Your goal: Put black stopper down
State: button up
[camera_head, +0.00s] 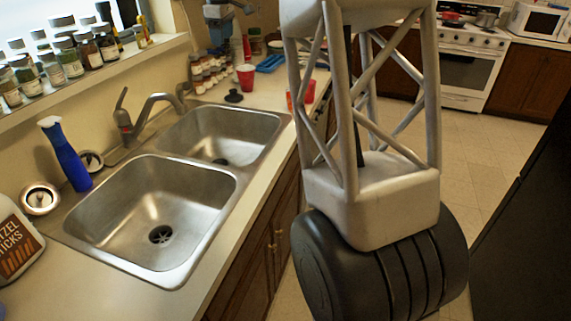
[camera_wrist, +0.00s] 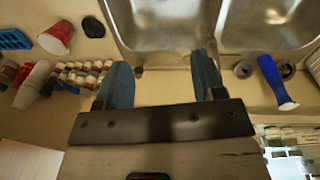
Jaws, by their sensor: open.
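The black stopper (camera_head: 234,97) rests on the counter behind the far basin, near a red cup, in the head view. In the wrist view the stopper (camera_wrist: 93,27) lies at the upper left, between the red cup and the sink's edge. My gripper (camera_wrist: 160,70) shows in the wrist view with its two blue-grey fingers spread wide and nothing between them. It is apart from the stopper, which is up and left of the left finger in that picture. I cannot clearly make out the gripper in the head view.
A double sink (camera_head: 165,205) with a faucet (camera_head: 140,115) fills the counter's middle. The red cup (camera_head: 245,76), several small jars (camera_head: 207,74) and a blue rack (camera_head: 270,63) crowd the back.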

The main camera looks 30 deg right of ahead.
jog(key=s+a+f+m, duration=0.1)
jog(key=s+a+m, duration=0.15)
jog(key=s, duration=1.25)
jog(key=s+a+m, duration=0.2)
jog(key=s+m, duration=0.1)
jog(key=s, duration=1.2)
jog(key=s+a+f+m, duration=0.1)
jog(key=s+f, duration=0.4)
jog(key=s, duration=0.4)
jog(key=s+a+f+m+t, duration=0.1)
jog(key=s+f, duration=0.4)
jog(key=s, duration=0.5)
jog(key=s+f+m, duration=0.2)
jog(key=s+f, duration=0.2)
jog(key=s, duration=0.5)
jog(key=shift+s+a+f+m, duration=0.25)
jog(key=shift+a+f+m, duration=0.1)
jog(key=shift+a+f, duration=0.05)
